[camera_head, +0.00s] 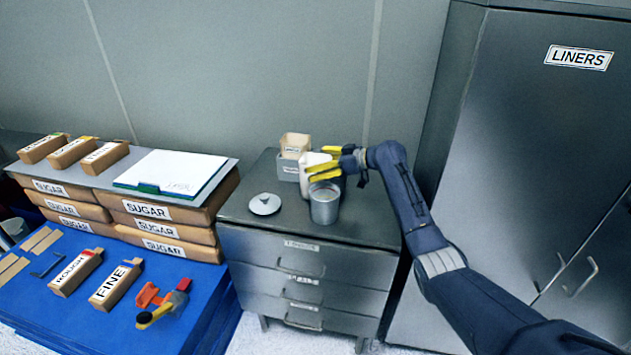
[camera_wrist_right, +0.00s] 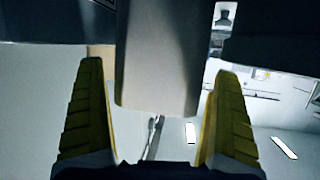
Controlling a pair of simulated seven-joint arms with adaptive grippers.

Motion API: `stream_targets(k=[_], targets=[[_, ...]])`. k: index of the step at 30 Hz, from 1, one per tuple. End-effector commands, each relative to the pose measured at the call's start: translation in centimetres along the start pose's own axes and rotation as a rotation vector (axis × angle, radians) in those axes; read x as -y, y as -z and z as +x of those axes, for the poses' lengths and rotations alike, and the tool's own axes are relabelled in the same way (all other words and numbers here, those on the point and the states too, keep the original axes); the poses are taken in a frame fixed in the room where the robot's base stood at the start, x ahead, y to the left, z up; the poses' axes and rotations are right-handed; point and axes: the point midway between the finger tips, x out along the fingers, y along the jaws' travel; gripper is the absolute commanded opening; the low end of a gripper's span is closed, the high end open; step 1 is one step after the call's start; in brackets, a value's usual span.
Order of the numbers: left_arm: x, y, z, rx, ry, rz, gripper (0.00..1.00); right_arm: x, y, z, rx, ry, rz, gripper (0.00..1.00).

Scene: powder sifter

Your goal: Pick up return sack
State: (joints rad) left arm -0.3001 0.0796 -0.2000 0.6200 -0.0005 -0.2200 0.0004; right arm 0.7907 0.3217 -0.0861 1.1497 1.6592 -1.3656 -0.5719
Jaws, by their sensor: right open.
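My right gripper (camera_head: 318,163) is open over the grey cabinet, its yellow fingers pointing left. A small white upright thing (camera_head: 312,177), which may be the return sack, stands at its fingertips; its label cannot be read. In the right wrist view, a pale, smooth body with rounded lower corners (camera_wrist_right: 158,70) fills most of the gap between the open fingers (camera_wrist_right: 158,95). Gaps show on both sides, so the fingers do not grip it. A beige open-topped packet (camera_head: 295,141) sits in a grey labelled bin (camera_head: 288,168) just behind. My left gripper is not in view.
A metal cup (camera_head: 325,207) stands just below the gripper, and a round lid (camera_head: 265,204) lies on the cabinet top (camera_head: 237,203). Brown SUGAR sacks (camera_head: 150,209) are stacked left of the cabinet. A tall LINERS cabinet (camera_head: 500,150) stands at right.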

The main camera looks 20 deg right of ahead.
Motion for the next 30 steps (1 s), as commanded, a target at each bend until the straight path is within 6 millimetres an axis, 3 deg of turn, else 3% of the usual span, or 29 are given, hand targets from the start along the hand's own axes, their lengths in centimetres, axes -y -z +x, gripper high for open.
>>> stream_targets(k=[6,26,30], targets=[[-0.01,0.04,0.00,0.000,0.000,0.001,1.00,-0.01,-0.01,0.02,0.000,0.000,0.000,1.00],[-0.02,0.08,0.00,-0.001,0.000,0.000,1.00,-0.01,-0.02,0.00,0.000,0.000,0.001,0.23],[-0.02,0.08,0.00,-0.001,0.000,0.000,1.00,-0.02,0.04,-0.02,-0.001,0.000,0.001,0.22]])
